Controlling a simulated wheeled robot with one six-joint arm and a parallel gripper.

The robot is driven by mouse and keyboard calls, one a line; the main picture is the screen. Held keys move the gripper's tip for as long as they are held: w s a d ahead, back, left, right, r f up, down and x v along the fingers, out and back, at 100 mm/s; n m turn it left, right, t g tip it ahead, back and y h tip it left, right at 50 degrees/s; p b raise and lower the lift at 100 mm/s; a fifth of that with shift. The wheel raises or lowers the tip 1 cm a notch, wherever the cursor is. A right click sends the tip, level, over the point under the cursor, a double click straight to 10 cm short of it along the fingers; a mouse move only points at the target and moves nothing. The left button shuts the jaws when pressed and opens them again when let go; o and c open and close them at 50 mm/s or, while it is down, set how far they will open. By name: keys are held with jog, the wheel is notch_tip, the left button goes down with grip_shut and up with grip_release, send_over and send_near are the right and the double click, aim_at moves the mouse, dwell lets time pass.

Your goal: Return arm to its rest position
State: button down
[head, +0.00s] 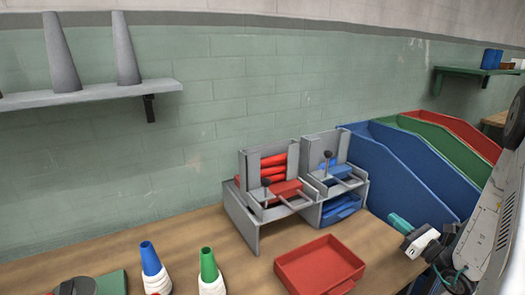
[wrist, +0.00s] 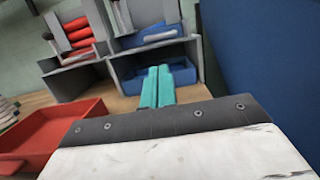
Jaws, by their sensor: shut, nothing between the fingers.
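My gripper (head: 397,220) shows at the lower right of the head view, with teal fingers and a white and black body. It hangs in front of the blue sloped panel, to the right of the red tray. In the wrist view my gripper (wrist: 158,72) points forward toward the grey holder with blue pieces. Its two teal fingers lie together with nothing between them. Part of my arm fills the right edge of the head view.
A red tray (head: 318,268) sits on the wooden bench (head: 190,232). Behind it stand grey holders (head: 240,212) with red and blue pieces. Blue (head: 400,172), green and red sloped panels rise at right. Cones with blue (head: 150,258) and green (head: 208,264) tops stand at front left.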

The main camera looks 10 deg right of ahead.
jog(key=a+n+g+y, duration=0.1)
jog(key=a, duration=0.1)
jog(key=s+a+n+g+y, duration=0.1)
jog(key=a+y, duration=0.1)
jog(key=s+a+n+g+y, duration=0.1)
jog(key=a, duration=0.1)
jog(key=shift+s+f+n+g+y, duration=0.25)
jog(key=shift+f+n+g+y, duration=0.05)
jog(key=shift+f+n, duration=0.1)
jog(key=s+a+r+n+g, duration=0.5)
jog(key=s+a+n+g, duration=0.2)
jog(key=a+n+g, duration=0.15)
jog(key=s+a+r+n+g, duration=0.4)
jog(key=s+a+n+g, duration=0.3)
jog(key=a+n+g, duration=0.15)
jog(key=s+a+r+n+t+h, duration=0.2)
jog(key=s+r+n+t+h, duration=0.1)
jog(key=s+r+n+h, duration=0.7)
jog(key=shift+a+r+n+h, duration=0.2)
jog(key=shift+r+n+h, duration=0.2)
jog(key=shift+r+n, duration=0.3)
jog(key=shift+s+f, duration=0.1)
